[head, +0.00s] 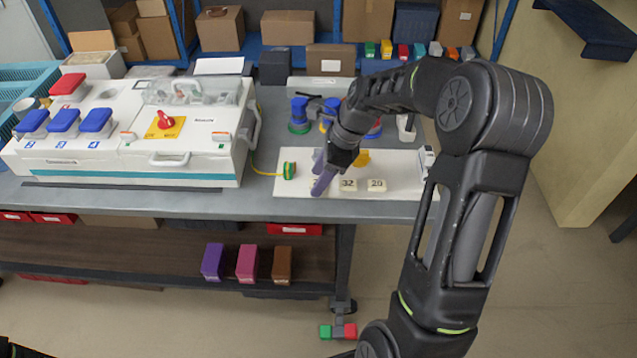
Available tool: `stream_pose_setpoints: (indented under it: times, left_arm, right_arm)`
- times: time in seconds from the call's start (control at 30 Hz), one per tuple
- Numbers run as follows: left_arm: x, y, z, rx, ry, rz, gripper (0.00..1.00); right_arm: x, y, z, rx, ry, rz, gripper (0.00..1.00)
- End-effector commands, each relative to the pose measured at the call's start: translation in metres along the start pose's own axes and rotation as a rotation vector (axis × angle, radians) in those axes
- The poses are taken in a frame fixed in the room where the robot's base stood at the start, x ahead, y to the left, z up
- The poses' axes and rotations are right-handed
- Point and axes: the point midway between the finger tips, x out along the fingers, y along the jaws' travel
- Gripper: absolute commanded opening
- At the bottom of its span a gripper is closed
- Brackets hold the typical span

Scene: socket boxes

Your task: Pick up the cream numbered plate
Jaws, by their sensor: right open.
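Cream numbered plates lie in a row on a white board (400,172) at the right of the bench. One plate reads 32 (348,185) and another plate reads 20 (377,185). Part of a further cream plate (314,183) shows at the left end of the row, mostly hidden behind my gripper. My right gripper (322,174), with purple-grey fingers, is over this left end, pointing down. It is open, and I see nothing held. Whether it touches the plate cannot be told. My left gripper is out of view.
A white control box (140,120) with blue and red covered sockets fills the bench's left. A green-yellow plug (289,170) with a cable lies left of the gripper. Blue connectors (299,110) stand behind it, and a yellow piece (361,157) is close right.

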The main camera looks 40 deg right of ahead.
Motion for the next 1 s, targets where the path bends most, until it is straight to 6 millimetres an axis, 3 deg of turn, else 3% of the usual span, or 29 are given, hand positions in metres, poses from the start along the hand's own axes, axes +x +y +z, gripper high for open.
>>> stream_pose_setpoints:
  times: [0.3, 0.9, 1.0]
  left_arm:
    - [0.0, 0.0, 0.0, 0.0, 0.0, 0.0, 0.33]
    - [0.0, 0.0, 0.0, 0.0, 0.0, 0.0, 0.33]
    - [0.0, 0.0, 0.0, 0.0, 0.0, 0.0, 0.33]
  right_arm:
    - [-0.0003, 0.0, 0.0, 0.0, 0.0, 0.0, 0.53]
    - [-0.0003, 0.0, 0.0, 0.0, 0.0, 0.0, 0.04]
    - [-0.0003, 0.0, 0.0, 0.0, 0.0, 0.0, 0.0]
